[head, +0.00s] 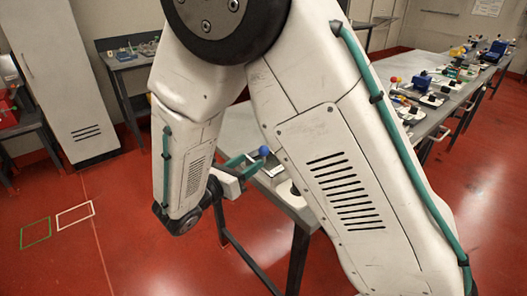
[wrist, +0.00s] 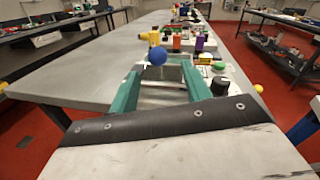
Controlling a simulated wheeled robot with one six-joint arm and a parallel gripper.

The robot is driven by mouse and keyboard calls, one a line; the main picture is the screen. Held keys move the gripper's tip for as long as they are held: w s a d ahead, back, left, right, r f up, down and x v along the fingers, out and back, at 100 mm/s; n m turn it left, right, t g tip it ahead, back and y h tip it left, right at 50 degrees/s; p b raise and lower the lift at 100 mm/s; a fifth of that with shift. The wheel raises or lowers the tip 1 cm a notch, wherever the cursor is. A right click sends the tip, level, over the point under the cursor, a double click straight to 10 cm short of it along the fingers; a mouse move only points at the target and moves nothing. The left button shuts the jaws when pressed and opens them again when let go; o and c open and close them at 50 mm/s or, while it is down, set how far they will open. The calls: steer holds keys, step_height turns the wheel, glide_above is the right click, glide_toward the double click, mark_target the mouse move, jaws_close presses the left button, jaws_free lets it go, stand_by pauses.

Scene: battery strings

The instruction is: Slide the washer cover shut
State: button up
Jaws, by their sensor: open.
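A grey box-like fixture (wrist: 165,92), which may hold the washer cover, sits near the end of the long table in the wrist view. A blue ball-shaped knob (wrist: 157,56) stands at its far side, and it also shows in the head view (head: 264,151). I cannot tell which part is the cover or how far it is open. My gripper (wrist: 163,70) has its two teal fingers spread, with the fixture between and beyond them. Nothing is held, and the knob appears just past the fingertips. In the head view my gripper (head: 243,165) is partly hidden by my arm.
The long grey table (wrist: 75,78) is bare on the left. A black knob (wrist: 220,87), a green button (wrist: 219,66), a yellow piece (wrist: 150,37) and a purple piece (wrist: 199,44) stand close by. Several more devices line the table's right side. A grey cabinet (head: 62,80) stands at left.

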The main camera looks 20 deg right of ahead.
mark_target(260, 154)
steer(key=shift+w+d+f, duration=0.1)
steer(key=shift+w, duration=0.15)
steer(key=x, duration=0.7)
steer(key=shift+c, duration=0.2)
